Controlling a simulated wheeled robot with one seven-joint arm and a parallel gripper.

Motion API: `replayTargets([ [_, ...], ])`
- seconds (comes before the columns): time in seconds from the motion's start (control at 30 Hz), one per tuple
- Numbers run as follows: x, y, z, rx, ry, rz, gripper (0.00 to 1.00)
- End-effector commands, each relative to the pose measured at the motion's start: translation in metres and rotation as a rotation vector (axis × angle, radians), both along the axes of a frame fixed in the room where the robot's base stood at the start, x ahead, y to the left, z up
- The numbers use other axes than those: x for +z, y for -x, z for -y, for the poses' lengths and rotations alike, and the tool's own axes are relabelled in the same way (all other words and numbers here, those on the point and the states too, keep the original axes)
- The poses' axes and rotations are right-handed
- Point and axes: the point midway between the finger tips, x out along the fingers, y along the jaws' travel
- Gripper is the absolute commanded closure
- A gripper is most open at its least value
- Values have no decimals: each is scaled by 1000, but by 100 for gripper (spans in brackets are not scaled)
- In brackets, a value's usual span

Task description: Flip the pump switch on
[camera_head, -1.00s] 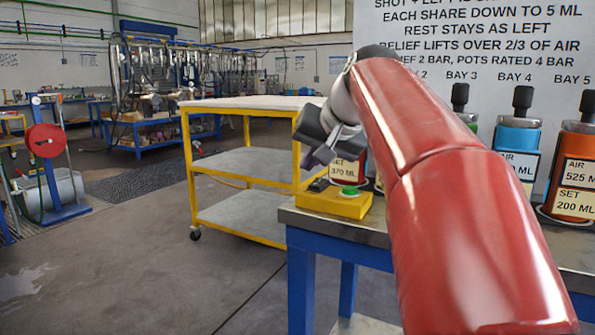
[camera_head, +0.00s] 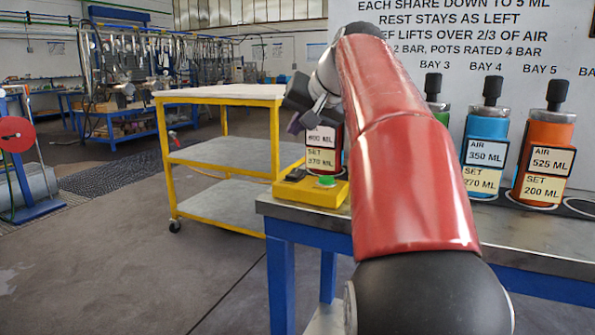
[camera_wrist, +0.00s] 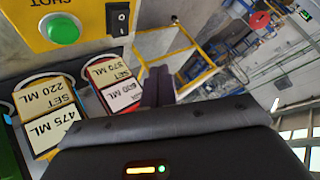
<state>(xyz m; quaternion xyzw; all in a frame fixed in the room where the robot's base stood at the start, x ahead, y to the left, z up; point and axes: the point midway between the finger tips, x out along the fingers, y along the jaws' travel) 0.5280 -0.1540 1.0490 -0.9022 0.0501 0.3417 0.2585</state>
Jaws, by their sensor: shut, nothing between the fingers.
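The pump switch appears to be the black rocker (camera_wrist: 118,18) on a yellow control box (camera_wrist: 82,44), beside a green button (camera_wrist: 60,28), at the top left of the wrist view. In the head view the box (camera_head: 338,193) sits at the left end of the bench, with the rocker (camera_head: 296,174) left of the button (camera_head: 327,181). Which way the rocker is tipped is unclear. My gripper (camera_head: 293,122) is above the box, apart from it. Its shut fingers (camera_wrist: 157,84) show in the wrist view, empty and clear of the switch.
Flanged vessels stand along the bench (camera_head: 500,222): a blue one (camera_head: 488,130), an orange one (camera_head: 548,135), a green one partly behind my arm, and a labelled one (camera_head: 322,150) close behind the box. A yellow cart (camera_head: 215,150) stands left. A sign (camera_head: 460,30) is behind.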

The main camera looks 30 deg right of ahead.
Motion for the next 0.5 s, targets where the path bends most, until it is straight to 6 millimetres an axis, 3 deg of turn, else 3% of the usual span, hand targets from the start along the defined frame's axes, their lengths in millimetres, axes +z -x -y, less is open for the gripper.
replayTargets([
  [0.2,-40,-3,4,-1,1,0,100],
  [0.5,-61,-6,7,1,0,1,100],
])
